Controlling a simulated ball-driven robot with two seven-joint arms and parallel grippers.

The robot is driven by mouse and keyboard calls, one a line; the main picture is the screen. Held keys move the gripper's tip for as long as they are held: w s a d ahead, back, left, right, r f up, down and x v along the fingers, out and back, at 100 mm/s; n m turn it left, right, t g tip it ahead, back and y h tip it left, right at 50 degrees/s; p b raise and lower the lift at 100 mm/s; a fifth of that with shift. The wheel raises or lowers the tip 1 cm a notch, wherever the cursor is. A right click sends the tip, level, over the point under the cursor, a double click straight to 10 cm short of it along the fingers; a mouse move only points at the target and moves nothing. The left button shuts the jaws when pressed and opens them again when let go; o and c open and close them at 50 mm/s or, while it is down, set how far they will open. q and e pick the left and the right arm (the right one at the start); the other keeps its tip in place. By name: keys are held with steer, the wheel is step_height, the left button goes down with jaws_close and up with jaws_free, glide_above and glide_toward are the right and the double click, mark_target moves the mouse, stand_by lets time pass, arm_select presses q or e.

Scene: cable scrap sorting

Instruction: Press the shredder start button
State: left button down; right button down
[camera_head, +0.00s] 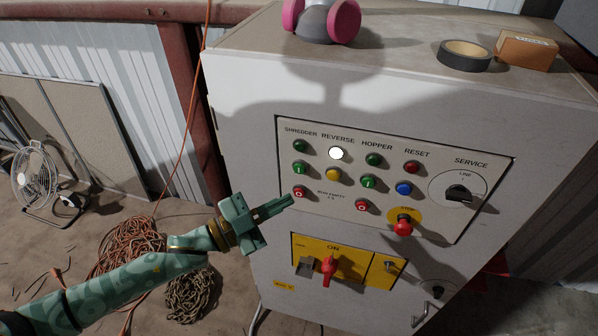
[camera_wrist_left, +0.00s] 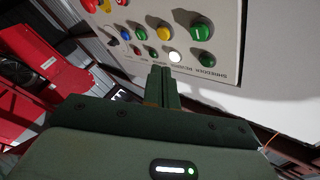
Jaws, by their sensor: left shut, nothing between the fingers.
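The control panel (camera_head: 440,222) is on the front of a pale cabinet. Under the SHREDDER label, the green start button (camera_head: 300,168) sits below a green lamp (camera_head: 300,146) and above a red button (camera_head: 299,192). My left gripper (camera_head: 291,199) is shut and empty, its fingertips pointing at the panel's left side. In the head view the tips appear just below the red button; contact cannot be told. In the left wrist view the shut fingers (camera_wrist_left: 160,72) point toward the panel, with the green shredder button (camera_wrist_left: 201,28) beyond them to the upper right. My right gripper is out of view.
A lit white REVERSE lamp (camera_head: 336,154), yellow button (camera_head: 333,175), and red emergency stop (camera_head: 403,227) are on the panel. A red-handled switch (camera_head: 328,267) sits below. Coiled cables (camera_head: 135,243) lie on the floor.

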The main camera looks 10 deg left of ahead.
mark_target(300, 168)
arm_select(q)
steer(key=shift+w+d+b, duration=0.1)
steer(key=shift+w+b, duration=0.75)
steer(key=shift+w, duration=2.1)
steer(key=shift+w, duration=0.1)
steer(key=shift+w, duration=0.3)
steer(key=shift+w, duration=0.45)
steer(key=shift+s, duration=0.2)
stand_by(0.4)
steer(key=shift+s+p, duration=0.45)
steer(key=shift+s, duration=0.25)
